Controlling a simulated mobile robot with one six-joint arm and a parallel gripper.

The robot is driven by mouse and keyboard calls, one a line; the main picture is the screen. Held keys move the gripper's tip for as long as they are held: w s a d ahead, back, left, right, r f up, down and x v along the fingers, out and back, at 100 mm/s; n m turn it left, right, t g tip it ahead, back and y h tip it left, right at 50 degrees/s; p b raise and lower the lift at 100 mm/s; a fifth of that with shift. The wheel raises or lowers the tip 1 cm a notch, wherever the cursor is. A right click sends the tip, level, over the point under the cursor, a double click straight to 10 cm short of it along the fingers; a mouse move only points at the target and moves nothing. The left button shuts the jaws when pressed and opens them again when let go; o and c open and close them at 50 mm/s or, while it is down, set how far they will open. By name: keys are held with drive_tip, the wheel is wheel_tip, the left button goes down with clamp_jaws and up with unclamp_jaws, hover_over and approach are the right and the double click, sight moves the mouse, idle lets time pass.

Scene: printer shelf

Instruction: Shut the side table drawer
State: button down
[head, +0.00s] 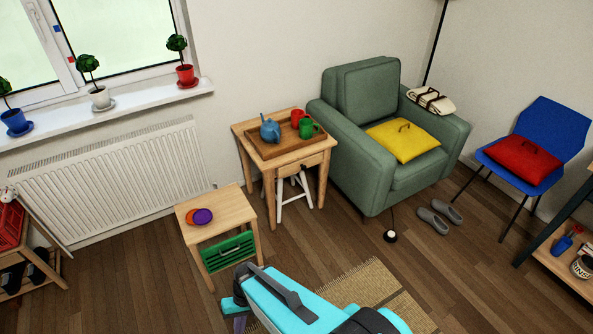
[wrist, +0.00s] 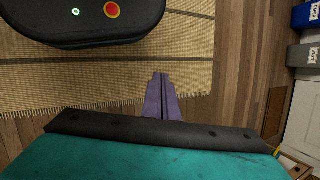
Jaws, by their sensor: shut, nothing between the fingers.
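The wooden side table (head: 246,139) stands left of the green armchair in the head view. Its drawer front (head: 312,164), with a small dark knob, faces forward below the tabletop. I cannot tell exactly how far the drawer stands out. A wooden tray (head: 262,152) on top holds a blue teapot (head: 270,130), a red mug (head: 296,117) and a green mug (head: 306,128). My gripper (wrist: 161,78) has purple fingers pressed together and empty, above the woven rug and floor. In the head view its purple part (head: 239,325) shows low in the picture, well apart from the side table.
A low wooden table (head: 228,205) with two discs and a green crate (head: 229,252) stands before the side table, to its left. A white stool (head: 294,192) is under the side table. The green armchair (head: 362,155) is close on the right. Open floor (head: 325,235) lies in front.

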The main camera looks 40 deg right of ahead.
drive_tip(key=s+d+r+n+g+h+p, duration=0.1)
drive_tip(key=s+d+r+n+g+h, duration=0.1)
drive_tip(key=s+d+h, duration=0.2)
drive_tip(key=s+d, duration=0.3)
drive_tip(key=s, duration=0.3)
drive_tip(key=shift+d+r+n+g+h+p, duration=0.2)
drive_tip(key=shift+r+n+g+h+p, duration=0.1)
drive_tip(key=shift+r+n+g+p, duration=0.1)
drive_tip(key=shift+s, duration=0.1)
